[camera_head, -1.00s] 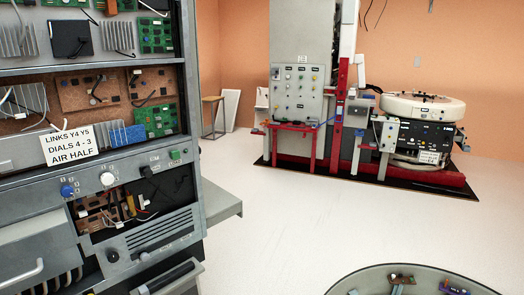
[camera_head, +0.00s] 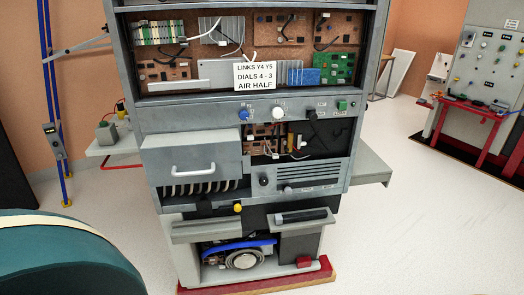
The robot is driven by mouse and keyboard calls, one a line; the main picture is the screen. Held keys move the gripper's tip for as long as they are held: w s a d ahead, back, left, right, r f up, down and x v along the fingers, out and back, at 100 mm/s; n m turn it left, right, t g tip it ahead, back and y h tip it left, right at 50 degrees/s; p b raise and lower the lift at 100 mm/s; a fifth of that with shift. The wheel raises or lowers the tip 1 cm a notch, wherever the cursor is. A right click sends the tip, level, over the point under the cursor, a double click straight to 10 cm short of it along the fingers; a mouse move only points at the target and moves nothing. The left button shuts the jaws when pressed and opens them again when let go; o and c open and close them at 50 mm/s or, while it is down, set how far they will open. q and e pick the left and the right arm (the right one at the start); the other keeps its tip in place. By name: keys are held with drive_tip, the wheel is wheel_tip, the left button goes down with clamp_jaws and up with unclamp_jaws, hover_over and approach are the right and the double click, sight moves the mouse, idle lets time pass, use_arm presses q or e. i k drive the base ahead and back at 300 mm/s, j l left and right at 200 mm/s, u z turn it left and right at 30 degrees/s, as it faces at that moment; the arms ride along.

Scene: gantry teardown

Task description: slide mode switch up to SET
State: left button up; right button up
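I cannot pick out a mode switch or a SET mark at this size. A grey cabinet (camera_head: 150,150) stands in the middle of the view. Its panel strip carries a blue knob (camera_head: 244,115), a white knob (camera_head: 278,113), a small dark part (camera_head: 317,114) and a green part (camera_head: 342,105); the lettering beside them is too small to read. At right, a grey control panel (camera_head: 490,62) with several small knobs is cut off by the picture edge. A small box (camera_head: 53,140) hangs on blue poles at far left. Neither of my grippers is in view.
A white sign (camera_head: 255,75) on the cabinet reads LINKS Y4 Y5, DIALS 4 - 3, AIR HALF. A grey shelf (camera_head: 362,168) juts from its right side. A dark green rounded object (camera_head: 70,262) fills the lower left. The floor (camera_head: 440,220) at right is clear.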

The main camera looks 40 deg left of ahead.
sight(311, 114)
drive_tip(key=i+j, duration=0.9)
drive_tip(key=j, duration=0.15)
drive_tip(key=z, duration=0.05)
